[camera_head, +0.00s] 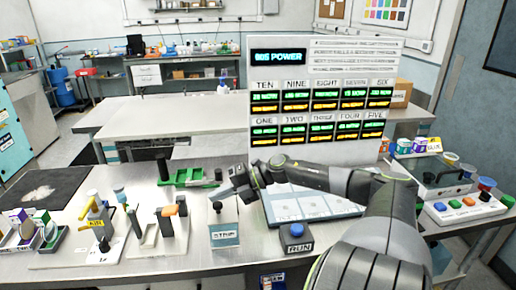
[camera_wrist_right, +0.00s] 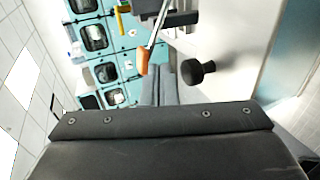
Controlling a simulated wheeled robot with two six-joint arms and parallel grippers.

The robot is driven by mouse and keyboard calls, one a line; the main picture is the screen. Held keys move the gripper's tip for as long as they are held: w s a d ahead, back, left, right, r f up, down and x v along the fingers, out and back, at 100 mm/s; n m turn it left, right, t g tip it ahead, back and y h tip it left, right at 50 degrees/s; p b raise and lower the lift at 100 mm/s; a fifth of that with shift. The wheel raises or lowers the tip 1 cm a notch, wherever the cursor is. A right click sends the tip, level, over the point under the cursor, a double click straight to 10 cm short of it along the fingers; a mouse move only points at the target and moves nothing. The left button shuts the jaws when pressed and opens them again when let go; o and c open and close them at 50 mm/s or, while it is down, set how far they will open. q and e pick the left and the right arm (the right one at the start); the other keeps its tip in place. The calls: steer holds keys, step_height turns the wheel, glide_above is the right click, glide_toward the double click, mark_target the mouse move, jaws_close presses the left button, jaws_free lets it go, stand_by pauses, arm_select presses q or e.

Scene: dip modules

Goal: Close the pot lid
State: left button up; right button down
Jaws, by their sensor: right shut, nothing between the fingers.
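My right gripper (camera_head: 226,193) reaches in from the right over the bench, shut and empty. It is beside and slightly above the black knob (camera_head: 217,206) on a thin stem over the grey STRIP unit (camera_head: 223,236). A black knob also shows in the right wrist view (camera_wrist_right: 198,72), to the right of my shut fingers (camera_wrist_right: 165,80), apart from them. An orange-tipped handle (camera_wrist_right: 143,62) is close to the fingertips in that view. I cannot make out for certain which part is the pot lid. My left gripper is not in view.
A blue RUN button (camera_head: 296,231) is at the front, with a white panel (camera_head: 312,206) behind it. A stand with an orange piece (camera_head: 170,211) and a yellow-handled KIN unit (camera_head: 95,210) are to the left. The tall display board (camera_head: 320,140) stands behind.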

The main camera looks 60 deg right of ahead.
mark_target(219, 203)
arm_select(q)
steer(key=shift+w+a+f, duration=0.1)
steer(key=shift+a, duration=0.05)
arm_select(e)
steer(key=shift+w+a, duration=0.1)
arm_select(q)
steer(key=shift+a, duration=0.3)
